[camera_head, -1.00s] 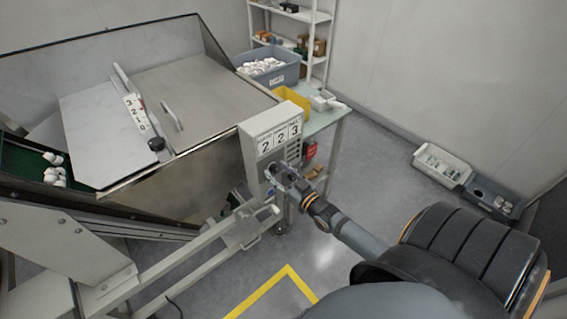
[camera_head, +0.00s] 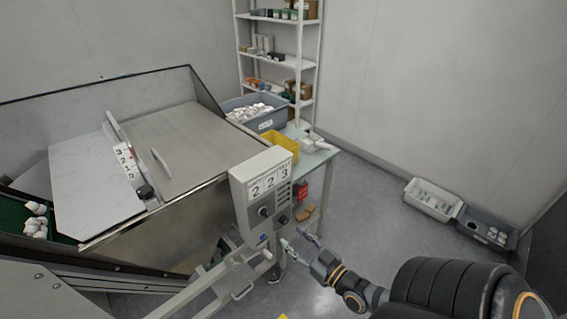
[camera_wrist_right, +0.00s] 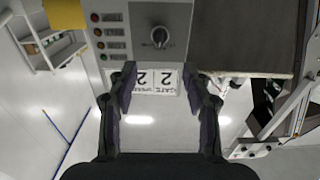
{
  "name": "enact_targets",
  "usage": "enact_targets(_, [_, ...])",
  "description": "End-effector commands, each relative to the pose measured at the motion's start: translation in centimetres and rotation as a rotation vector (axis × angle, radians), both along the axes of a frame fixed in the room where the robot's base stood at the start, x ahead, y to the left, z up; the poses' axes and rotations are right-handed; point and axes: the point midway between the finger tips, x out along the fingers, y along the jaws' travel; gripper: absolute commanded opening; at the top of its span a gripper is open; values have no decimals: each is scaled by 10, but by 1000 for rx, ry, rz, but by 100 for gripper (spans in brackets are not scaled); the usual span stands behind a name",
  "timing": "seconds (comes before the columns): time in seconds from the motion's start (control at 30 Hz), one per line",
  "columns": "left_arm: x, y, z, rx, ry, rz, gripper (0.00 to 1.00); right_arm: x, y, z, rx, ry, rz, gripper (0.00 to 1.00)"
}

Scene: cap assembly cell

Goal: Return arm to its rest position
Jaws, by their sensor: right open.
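My right arm comes in from the lower right of the head view. Its gripper (camera_head: 302,240) is open and empty, in front of and to the right of the grey control box (camera_head: 247,200), apart from it. In the right wrist view the two fingers (camera_wrist_right: 163,100) are spread, with the control box's face (camera_wrist_right: 125,50) beyond them. That face shows a black knob (camera_wrist_right: 159,36), a column of small buttons and a number label (camera_wrist_right: 156,82). My left gripper is not in the head view.
A metal hopper machine (camera_head: 170,130) with a lid fills the left. A table (camera_head: 316,158) with a yellow bin (camera_head: 281,146) and a grey bin of white parts (camera_head: 255,110) stands behind the box. A white rail (camera_head: 215,285) runs below. Two bins (camera_head: 433,199) lie on open floor at right.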

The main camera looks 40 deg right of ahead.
Motion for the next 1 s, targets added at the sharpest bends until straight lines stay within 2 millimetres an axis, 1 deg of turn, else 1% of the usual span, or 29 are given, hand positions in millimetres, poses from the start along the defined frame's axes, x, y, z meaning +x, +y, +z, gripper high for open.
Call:
enact_targets(0.23, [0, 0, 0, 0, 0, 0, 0, 0, -1, -3, -3, 6, -2, 49])
enact_targets(0.27, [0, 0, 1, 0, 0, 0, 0, 0, -3, -7, -8, 14, -5, 49])
enact_targets(0.33, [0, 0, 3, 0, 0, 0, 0, -2, -12, -28, -31, 62, -23, 49])
enact_targets(0.37, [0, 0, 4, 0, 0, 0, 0, -4, -19, -43, -46, 96, -34, 49])
enact_targets(0.47, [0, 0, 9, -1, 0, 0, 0, -19, -43, -114, -100, 267, -83, 49])
enact_targets(0.5, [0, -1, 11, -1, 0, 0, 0, -30, -51, -147, -118, 353, -102, 49])
enact_targets(0.57, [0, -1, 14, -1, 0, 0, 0, -50, -58, -196, -137, 487, -128, 49])
enact_targets(0.6, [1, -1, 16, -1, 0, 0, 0, -67, -60, -228, -144, 579, -142, 49])
enact_targets(0.63, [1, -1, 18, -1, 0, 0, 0, -81, -59, -251, -146, 650, -151, 49])
enact_targets(0.67, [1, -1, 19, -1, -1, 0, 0, -97, -57, -274, -148, 721, -158, 49])
enact_targets(0.7, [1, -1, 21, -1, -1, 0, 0, -118, -51, -302, -146, 817, -165, 49])
enact_targets(0.77, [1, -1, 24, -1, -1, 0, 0, -153, -37, -339, -142, 959, -167, 49])
enact_targets(0.8, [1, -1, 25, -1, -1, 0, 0, -176, -26, -360, -139, 1049, -164, 49])
enact_targets(0.87, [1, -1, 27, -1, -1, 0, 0, -208, -7, -384, -134, 1171, -154, 49])
enact_targets(0.9, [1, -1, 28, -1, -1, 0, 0, -228, 6, -396, -134, 1242, -144, 49])
enact_targets(1.0, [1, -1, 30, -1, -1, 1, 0, -265, 31, -415, -133, 1375, -121, 49])
